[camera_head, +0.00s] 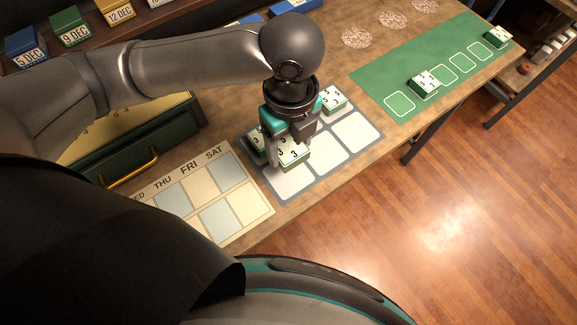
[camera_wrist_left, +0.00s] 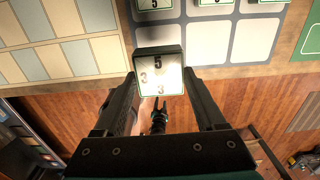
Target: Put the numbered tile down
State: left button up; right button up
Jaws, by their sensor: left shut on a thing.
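The numbered tile (camera_head: 292,151) is a white-faced block with green sides and black digits. My left gripper (camera_head: 290,140) is shut on it and points down over the grey mat with white cells (camera_head: 291,183). In the wrist view the tile (camera_wrist_left: 159,72) shows a 5 and two 3s between the fingers (camera_wrist_left: 160,85). It overlaps the mat's near edge in that view. I cannot tell how high it is above the mat. Two other tiles are on the mat: one (camera_head: 334,98) at the far side and one (camera_head: 256,142) partly hidden behind my gripper.
A weekday calendar sheet (camera_head: 265,209) lies left of the mat. A green mat (camera_head: 375,77) to the right has outlined cells and two tiles (camera_head: 424,83). A green drawer box (camera_head: 183,132) stands at the left. Several white cells on the grey mat are bare.

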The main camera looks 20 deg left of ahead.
pick_arm(q)
notch_tip(320, 180, down, 9)
jog(key=shift+f+b, duration=0.15)
jog(key=shift+b, duration=0.85)
jog(key=o, duration=1.5)
jog(key=shift+f, duration=0.15)
notch_tip(320, 180, up, 12)
jog(key=p, duration=0.3)
jog(key=shift+r, duration=0.2)
